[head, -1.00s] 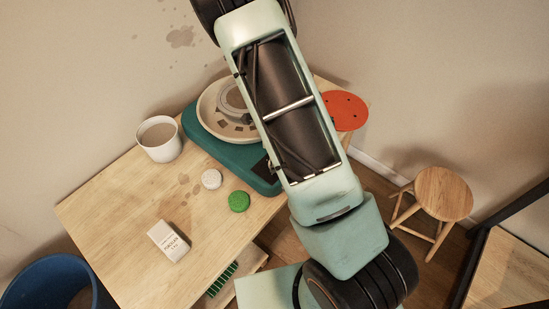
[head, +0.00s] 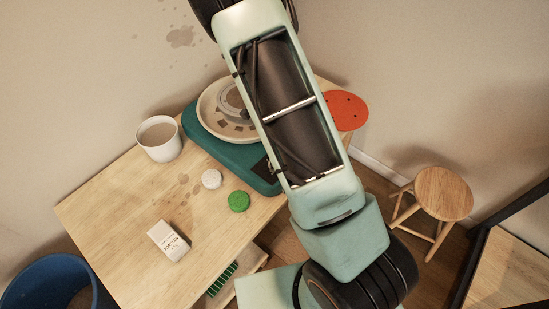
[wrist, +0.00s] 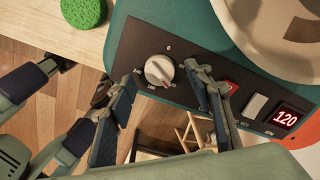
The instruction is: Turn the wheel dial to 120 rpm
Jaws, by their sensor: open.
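The wheel dial (wrist: 158,71) is a round white knob with a red pointer, on a black panel (wrist: 150,42) with small number marks. The red display (wrist: 287,118) on the same panel reads 120. My gripper (wrist: 164,78) is open, with one finger on each side of the dial. The left finger is apart from the knob. The right fingertip is close to its edge; I cannot tell if it touches. The pottery wheel (head: 225,112) stands on its teal base (head: 204,142) in the head view, where my arm hides the dial and gripper.
A white switch (wrist: 255,105) and a red-lit switch (wrist: 229,87) lie right of the dial. The wooden table (head: 125,205) holds a white cup (head: 159,138), a white round piece (head: 211,179), a green sponge (head: 239,201) and a small box (head: 168,241). A stool (head: 443,193) stands right.

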